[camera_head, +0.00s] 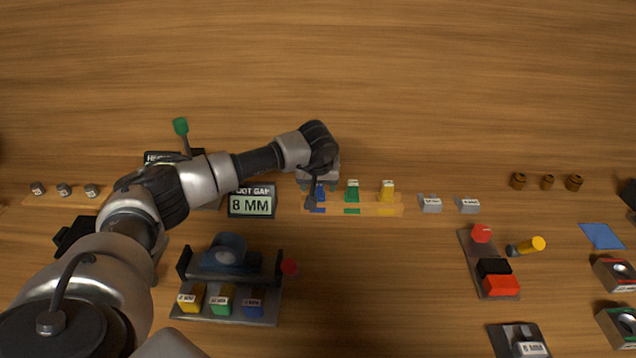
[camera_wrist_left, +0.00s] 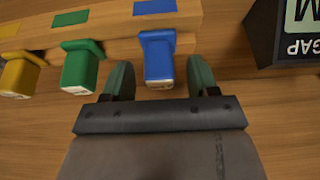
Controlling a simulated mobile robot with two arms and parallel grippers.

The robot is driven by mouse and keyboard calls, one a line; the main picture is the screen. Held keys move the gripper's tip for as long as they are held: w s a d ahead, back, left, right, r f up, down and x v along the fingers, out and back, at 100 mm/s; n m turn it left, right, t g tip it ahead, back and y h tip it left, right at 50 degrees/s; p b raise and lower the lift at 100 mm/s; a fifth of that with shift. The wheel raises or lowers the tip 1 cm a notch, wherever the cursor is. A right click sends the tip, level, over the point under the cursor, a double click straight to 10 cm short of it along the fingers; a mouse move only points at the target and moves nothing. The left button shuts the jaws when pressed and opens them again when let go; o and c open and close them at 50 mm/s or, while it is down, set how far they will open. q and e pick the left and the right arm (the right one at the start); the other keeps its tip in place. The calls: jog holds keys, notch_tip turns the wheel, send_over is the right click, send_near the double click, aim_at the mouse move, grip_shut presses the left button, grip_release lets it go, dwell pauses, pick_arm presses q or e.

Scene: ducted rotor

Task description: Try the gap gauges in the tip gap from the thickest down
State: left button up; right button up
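A blue gauge (camera_head: 320,192), a green gauge (camera_head: 352,190) and a yellow gauge (camera_head: 388,190) stand in a row at a wooden strip (camera_head: 396,211) with matching colour patches. In the left wrist view the blue gauge (camera_wrist_left: 158,60) is between the two fingers of my left gripper (camera_wrist_left: 160,82), with space at both sides; the gripper is open. The green gauge (camera_wrist_left: 80,65) and yellow gauge (camera_wrist_left: 20,75) are to its left there. My right gripper is out of view. I cannot make out the tip gap.
A display reading 8 MM (camera_head: 251,203) stands left of the gauges. A grey stand (camera_head: 225,317) holds yellow, green and blue labelled blocks before a blue domed part (camera_head: 228,250). Two grey labelled blocks (camera_head: 430,204) are to the right. A tray (camera_head: 468,250) carries red and black pieces.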

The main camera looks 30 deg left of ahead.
pick_arm(q)
jog(key=shift+r, duration=0.1)
jog(key=b+v, duration=0.1)
jog(key=v, duration=0.9)
jog(key=shift+r, duration=0.35)
